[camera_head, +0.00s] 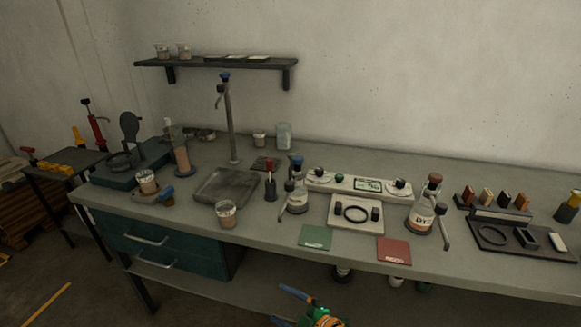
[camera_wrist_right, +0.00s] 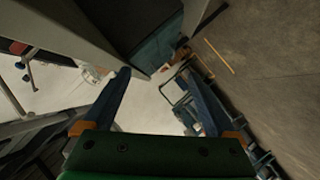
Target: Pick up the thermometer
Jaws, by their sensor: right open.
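I cannot make out for sure which thing is the thermometer. A slim red-topped item (camera_head: 270,180) stands upright in a dark holder near the middle of the bench. A pale console (camera_head: 328,182) with a small display lies behind the bottles. My right gripper (camera_head: 281,304) is low in front of the bench, below its top, open and empty. My left gripper is not in view.
The long grey bench (camera_head: 460,273) has drawers (camera_head: 150,240) at left and a lower shelf. Glass bottles (camera_head: 297,200), a grey tray (camera_head: 226,187), a green mat (camera_head: 315,237) and a red mat (camera_head: 393,251) occupy its top. A tall tap (camera_head: 231,120) rises at the back.

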